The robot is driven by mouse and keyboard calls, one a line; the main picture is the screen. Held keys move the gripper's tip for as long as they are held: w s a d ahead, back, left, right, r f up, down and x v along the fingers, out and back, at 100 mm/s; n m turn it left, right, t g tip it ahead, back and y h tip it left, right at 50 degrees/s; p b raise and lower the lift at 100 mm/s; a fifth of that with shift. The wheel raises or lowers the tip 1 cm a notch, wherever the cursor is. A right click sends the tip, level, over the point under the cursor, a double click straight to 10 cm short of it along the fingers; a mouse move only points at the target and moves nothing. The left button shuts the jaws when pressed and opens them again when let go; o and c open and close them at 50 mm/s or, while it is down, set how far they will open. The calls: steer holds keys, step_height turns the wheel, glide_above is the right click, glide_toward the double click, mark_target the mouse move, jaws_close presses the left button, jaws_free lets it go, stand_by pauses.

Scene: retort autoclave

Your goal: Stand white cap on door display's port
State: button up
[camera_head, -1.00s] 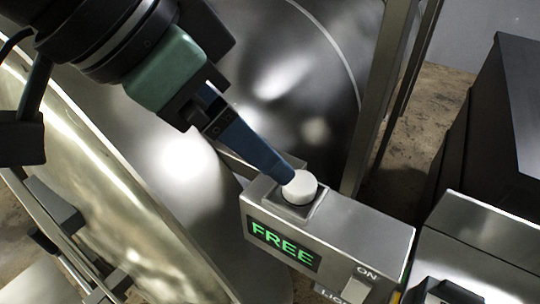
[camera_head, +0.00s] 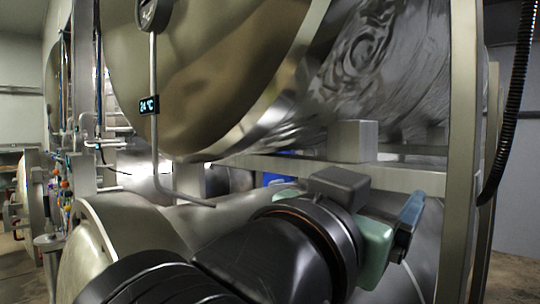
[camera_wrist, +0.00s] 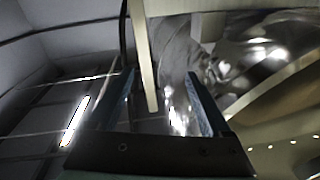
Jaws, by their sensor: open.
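My gripper (camera_head: 411,212) is at the lower right in the head view, with its blue fingers pointing to the right and upward. In the wrist view its two blue fingers (camera_wrist: 161,85) stand wide apart, with nothing held between them. The white cap and the door display with its port are in neither current view.
A large shiny metal vessel (camera_head: 215,75) fills the upper middle. A metal post (camera_head: 462,130) stands close to the right of my gripper, with a black corrugated hose (camera_head: 517,110) beyond it. A small temperature readout (camera_head: 149,104) hangs at the left.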

steer(key=s+a+r+n+t+y, duration=0.6)
steer(key=s+a+n+t+y, duration=0.2)
steer(key=a+n+t+y, duration=0.1)
steer(key=a+t+y, duration=0.1)
steer(key=t+y, duration=0.1)
steer(key=t, duration=0.1)
steer(key=shift+a+r+n+t, duration=0.3)
steer(key=shift+r+n, duration=0.1)
